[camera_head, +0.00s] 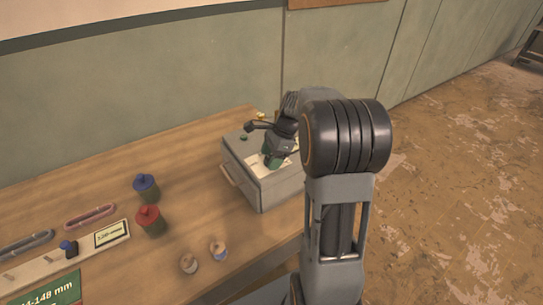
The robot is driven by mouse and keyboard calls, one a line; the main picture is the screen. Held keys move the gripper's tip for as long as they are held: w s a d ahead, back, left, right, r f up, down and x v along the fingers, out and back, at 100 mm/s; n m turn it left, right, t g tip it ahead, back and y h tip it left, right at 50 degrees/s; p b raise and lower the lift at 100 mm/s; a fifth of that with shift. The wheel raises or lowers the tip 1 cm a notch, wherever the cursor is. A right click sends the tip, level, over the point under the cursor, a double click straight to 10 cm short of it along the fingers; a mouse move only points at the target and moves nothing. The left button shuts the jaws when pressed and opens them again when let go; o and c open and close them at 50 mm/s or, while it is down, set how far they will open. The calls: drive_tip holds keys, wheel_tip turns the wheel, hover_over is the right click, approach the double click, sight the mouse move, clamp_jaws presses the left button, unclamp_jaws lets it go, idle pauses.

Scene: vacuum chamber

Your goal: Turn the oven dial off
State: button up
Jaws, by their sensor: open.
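A grey box-shaped oven (256,180) stands near the back right of the wooden table, with a handle on its left front face and a pale label on top. My gripper (271,161) is over the top of the oven, close to the label, and is open. Something green shows at its tips. I cannot tell for sure which part is the dial; the arm hides the right side of the oven. Contact between the fingers and the oven cannot be made out.
A blue-topped canister (146,187) and a red-topped canister (150,220) stand left of the oven on the table (190,155). A pink ring-shaped piece (90,216) lies at left. The green wall (150,90) is behind.

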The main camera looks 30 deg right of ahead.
drive_tip(key=shift+c, duration=0.2)
drive_tip(key=c, duration=0.8)
drive_tip(key=shift+c, duration=0.2)
drive_tip(key=n+g+p, duration=0.1)
drive_tip(key=n, duration=0.1)
drive_tip(key=n+g+p, duration=0.1)
drive_tip(key=n+p, duration=0.1)
drive_tip(key=n, duration=0.1)
drive_tip(key=shift+w+r, duration=0.15)
drive_tip(key=n+g+p, duration=0.1)
drive_tip(key=n, duration=0.2)
drive_tip(key=shift+h, duration=0.3)
drive_tip(key=shift+n+g+h+p, duration=0.5)
drive_tip(key=shift+n+p, duration=0.1)
drive_tip(key=shift+n, duration=1.3)
